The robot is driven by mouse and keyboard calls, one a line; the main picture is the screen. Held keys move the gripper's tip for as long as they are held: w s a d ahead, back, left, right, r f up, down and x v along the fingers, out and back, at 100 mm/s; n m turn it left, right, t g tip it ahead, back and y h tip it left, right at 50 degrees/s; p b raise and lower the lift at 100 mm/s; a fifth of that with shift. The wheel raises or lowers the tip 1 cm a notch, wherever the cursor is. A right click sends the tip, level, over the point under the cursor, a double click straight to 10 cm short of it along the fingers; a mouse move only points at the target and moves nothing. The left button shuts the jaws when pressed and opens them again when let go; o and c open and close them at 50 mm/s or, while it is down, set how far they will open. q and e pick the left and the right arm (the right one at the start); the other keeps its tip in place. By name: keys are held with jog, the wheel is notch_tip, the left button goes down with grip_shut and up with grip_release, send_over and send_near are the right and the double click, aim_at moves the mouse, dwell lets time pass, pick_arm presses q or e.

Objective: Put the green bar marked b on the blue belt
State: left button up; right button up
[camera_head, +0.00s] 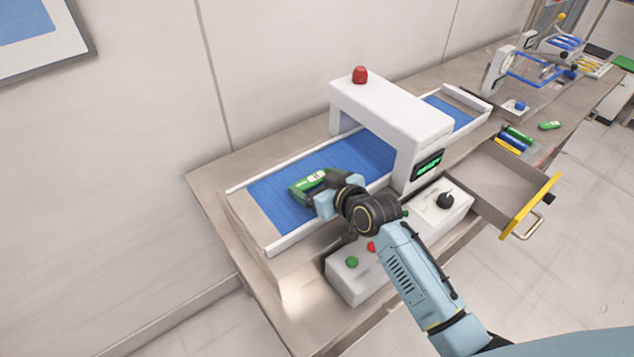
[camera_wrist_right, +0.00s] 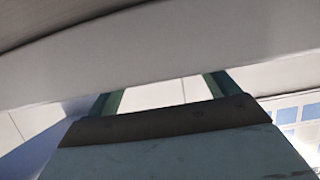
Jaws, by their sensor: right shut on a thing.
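The green bar (camera_head: 307,187) with a white label is at the fingertips of my right gripper (camera_head: 324,196), which is shut on it. The letter on the label is too small to read. The bar is over the left part of the blue belt (camera_head: 277,203); I cannot tell whether it touches the belt. In the right wrist view, the gripper body fills the lower part and a pale surface crosses the top; the bar cannot be made out there. My left gripper is not in view.
A white arch (camera_head: 395,105) with a red lamp (camera_head: 360,75) spans the belt right of the gripper. A control box (camera_head: 352,275) with buttons stands in front. An open drawer (camera_head: 513,190) juts out at right. Several coloured bars (camera_head: 512,142) lie beyond it.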

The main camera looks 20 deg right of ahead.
jog(key=o, duration=0.8)
jog(key=shift+s+r, duration=0.1)
jog(key=shift+r, duration=0.05)
jog(key=v, duration=1.1)
jog(key=shift+s+d+r, duration=0.15)
jog(key=shift+s+r, duration=0.05)
jog(key=shift+s, duration=0.15)
